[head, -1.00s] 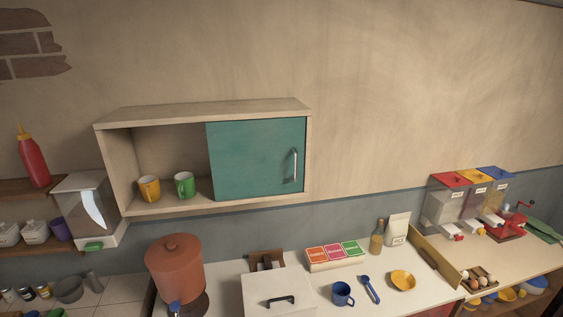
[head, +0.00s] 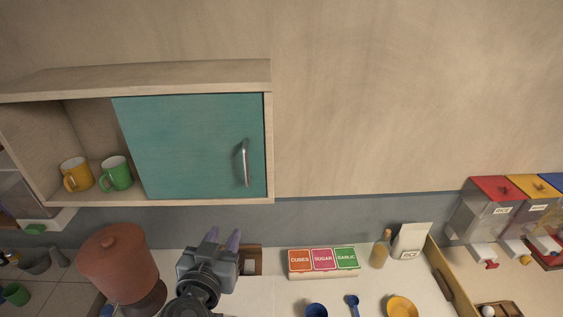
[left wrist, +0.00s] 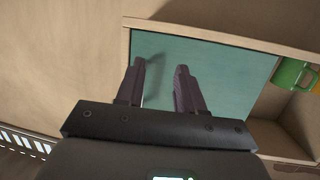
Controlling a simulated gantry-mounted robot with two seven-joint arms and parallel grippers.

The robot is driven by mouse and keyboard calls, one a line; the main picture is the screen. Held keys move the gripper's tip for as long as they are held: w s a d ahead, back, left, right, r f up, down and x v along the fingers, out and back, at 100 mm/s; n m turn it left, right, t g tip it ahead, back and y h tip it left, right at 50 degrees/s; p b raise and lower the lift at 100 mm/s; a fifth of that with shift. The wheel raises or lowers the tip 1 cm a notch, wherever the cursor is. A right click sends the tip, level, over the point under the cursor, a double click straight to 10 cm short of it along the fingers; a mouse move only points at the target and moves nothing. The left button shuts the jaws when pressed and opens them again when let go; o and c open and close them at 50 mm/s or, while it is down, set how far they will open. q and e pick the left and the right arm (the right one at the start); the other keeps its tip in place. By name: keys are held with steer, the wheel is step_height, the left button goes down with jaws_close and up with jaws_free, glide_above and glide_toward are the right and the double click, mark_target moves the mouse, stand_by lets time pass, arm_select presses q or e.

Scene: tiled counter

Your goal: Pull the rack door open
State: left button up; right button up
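The wall rack (head: 270,150) is a pale wooden cabinet with a teal sliding door (head: 180,145) covering its right part. A silver vertical handle (head: 243,163) sits near the door's right edge. The left part of the rack is uncovered. My left gripper (head: 223,238) is below the door, above the counter, with its fingers pointing up. In the left wrist view the two fingers (left wrist: 162,80) are apart and empty, with the teal door (left wrist: 225,72) beyond them. My right gripper is not in view.
A yellow mug (head: 76,175) and a green mug (head: 116,173) stand in the rack's uncovered part. A brown pot (head: 118,265) is left of my gripper. Labelled boxes (head: 323,262), a bottle (head: 380,250) and a yellow bowl (head: 402,307) are on the counter. The wall right of the rack is clear.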

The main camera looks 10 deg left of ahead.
arm_select(q)
steer(key=t, duration=0.2)
glide_toward(245, 162)
step_height(245, 162, down, 3)
steer(key=s, duration=0.1)
step_height(245, 162, up, 3)
steer(key=w+b, duration=0.1)
steer(key=w, duration=0.1)
steer(key=w+b, duration=0.1)
steer(key=w, duration=0.2)
steer(key=w+b, duration=0.1)
steer(key=w, duration=0.2)
steer(key=shift+w+a+f+b, duration=0.1)
steer(key=shift+w+a+b, duration=0.15)
steer(key=shift+a+b, duration=0.15)
steer(key=shift+w, duration=0.75)
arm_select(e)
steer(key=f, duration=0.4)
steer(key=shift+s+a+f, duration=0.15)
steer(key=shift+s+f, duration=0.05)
arm_select(q)
steer(key=shift+c, duration=0.3)
jaws_close()
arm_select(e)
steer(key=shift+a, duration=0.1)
arm_select(q)
steer(key=shift+a, duration=0.1)
